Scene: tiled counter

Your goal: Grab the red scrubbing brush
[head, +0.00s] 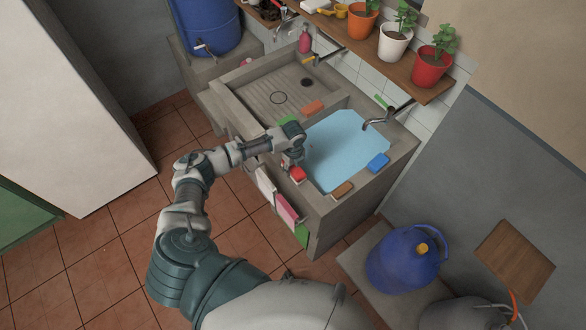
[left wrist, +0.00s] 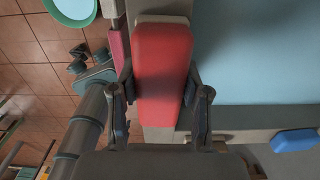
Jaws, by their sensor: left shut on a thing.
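The red scrubbing brush (head: 298,174) rests at the near left rim of the sink, beside the blue water. In the left wrist view the brush (left wrist: 162,70) fills the middle, its long red body running up the picture between the fingers. My left gripper (head: 292,160) is over it in the head view. In the left wrist view my left gripper (left wrist: 160,95) has one finger on each side of the brush and is shut on it. The gripper partly hides the brush in the head view. My right gripper is not in view.
The concrete sink (head: 402,150) holds blue water (head: 340,145). A blue brush (head: 378,162), a brown brush (head: 342,189) and an orange one (head: 313,107) lie on its rims. A tap (head: 378,122) stands at the right. Cloths (head: 287,209) hang on the front.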

